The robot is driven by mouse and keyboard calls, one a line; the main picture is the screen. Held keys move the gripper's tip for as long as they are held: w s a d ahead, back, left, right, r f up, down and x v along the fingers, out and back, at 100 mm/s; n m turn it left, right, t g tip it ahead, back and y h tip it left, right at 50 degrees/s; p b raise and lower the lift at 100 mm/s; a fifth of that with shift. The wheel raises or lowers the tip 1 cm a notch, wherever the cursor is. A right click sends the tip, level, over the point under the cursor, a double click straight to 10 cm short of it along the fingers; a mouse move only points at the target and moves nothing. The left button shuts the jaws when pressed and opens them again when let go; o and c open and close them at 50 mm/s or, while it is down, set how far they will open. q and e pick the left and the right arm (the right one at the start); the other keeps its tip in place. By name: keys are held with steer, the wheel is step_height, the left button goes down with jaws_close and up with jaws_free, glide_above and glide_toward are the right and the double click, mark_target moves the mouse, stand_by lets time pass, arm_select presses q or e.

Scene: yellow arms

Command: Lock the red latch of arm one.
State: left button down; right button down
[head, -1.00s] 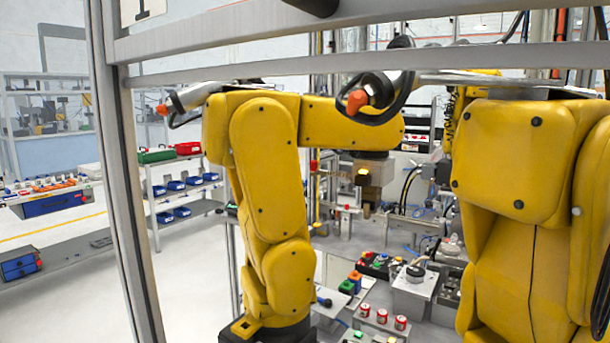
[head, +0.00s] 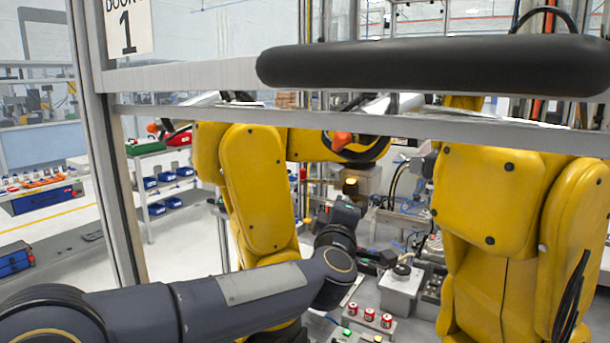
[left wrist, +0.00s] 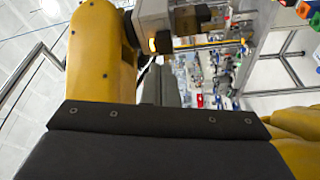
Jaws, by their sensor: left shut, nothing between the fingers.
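The nearer-left yellow arm (head: 258,185) stands behind the frame bars; a second yellow arm (head: 490,200) stands at the right. I cannot tell which is arm one. An orange-red piece (head: 343,141) beside a black cable loop shows near the left yellow arm's upper link. A similar orange-red piece (head: 152,128) is at its left. I cannot tell whether either is the red latch. My left gripper (head: 345,210) points up, right of the left yellow arm, seemingly apart from it. In the left wrist view, its dark fingers (left wrist: 160,84) are together and empty. My right gripper is not in view.
Grey frame bars (head: 330,122) and a thick black bar (head: 430,65) cross the upper view. A metal post (head: 105,150) stands at left. Red cans (head: 369,315) and a grey box (head: 400,288) are below, right of my left arm. Open floor lies left.

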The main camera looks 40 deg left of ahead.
arm_select(q)
steer(key=shift+a+r+n+g+y+p, duration=0.1)
steer(key=shift+a+n+g+y+p, duration=0.25)
steer(key=shift+a+n+g+y, duration=0.85)
steer(key=shift+a+r+n+g+y+p, duration=0.1)
steer(key=shift+a+n+g+y+p, duration=0.3)
steer(key=shift+n+g+y, duration=1.6)
steer(key=shift+a+r+n+g+y+p, duration=0.1)
steer(key=shift+a+n+g+y+p, duration=0.15)
steer(key=shift+a+n+g+y, duration=1.35)
steer(key=shift+d+n+t+h, duration=0.4)
steer(key=shift+d+t+h, duration=0.1)
steer(key=shift+d+h, duration=0.25)
steer(key=p+x, duration=0.3)
steer(key=x, duration=0.7)
steer(key=shift+p, duration=0.3)
steer(key=shift+a+f, duration=0.1)
